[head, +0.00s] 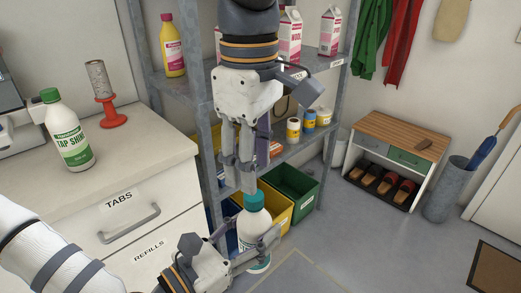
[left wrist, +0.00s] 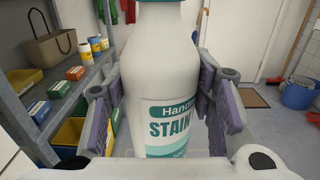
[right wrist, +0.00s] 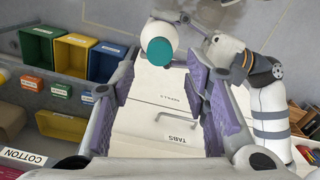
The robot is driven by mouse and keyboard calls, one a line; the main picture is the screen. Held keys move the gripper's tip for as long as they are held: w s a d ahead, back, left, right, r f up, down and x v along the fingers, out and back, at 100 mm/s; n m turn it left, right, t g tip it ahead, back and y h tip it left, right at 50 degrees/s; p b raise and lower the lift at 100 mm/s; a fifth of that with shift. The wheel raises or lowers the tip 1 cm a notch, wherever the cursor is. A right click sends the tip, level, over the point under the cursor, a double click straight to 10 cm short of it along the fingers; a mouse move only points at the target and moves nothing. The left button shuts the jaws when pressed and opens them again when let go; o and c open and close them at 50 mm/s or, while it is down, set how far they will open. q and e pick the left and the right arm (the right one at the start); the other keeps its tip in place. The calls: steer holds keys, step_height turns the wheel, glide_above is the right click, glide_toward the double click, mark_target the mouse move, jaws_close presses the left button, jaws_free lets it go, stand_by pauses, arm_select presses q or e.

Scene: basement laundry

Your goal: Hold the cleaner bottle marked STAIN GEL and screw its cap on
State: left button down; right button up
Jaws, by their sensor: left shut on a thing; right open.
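The white cleaner bottle (head: 253,228) is held upright above the floor. Its teal label reads STAIN in part in the left wrist view (left wrist: 168,125). My left gripper (head: 252,250) is shut around the bottle's body, with one finger on each side. The teal cap (head: 254,200) sits on the bottle's top; how tightly it sits cannot be told. My right gripper (head: 238,180) points down just above the cap, open and empty. In the right wrist view the cap (right wrist: 160,51) lies beyond the fingertips, toward the top of the picture, with the bottle's white shoulder beside it.
A white drawer counter (head: 150,165) stands at left with a TAP SHINE bottle (head: 69,135) and a red stand (head: 112,115). A metal shelf (head: 205,110) with green (head: 290,188) and yellow bins (head: 275,208) is behind the bottle.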

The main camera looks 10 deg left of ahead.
step_height(320, 180, up, 3)
steer(key=shift+f+n, duration=0.2)
steer(key=shift+n, duration=0.3)
glide_above(255, 233)
steer(key=w, duration=0.3)
steer(key=f, duration=0.8)
steer(key=shift+s+a, duration=0.1)
steer(key=shift+a, duration=0.15)
jaws_close()
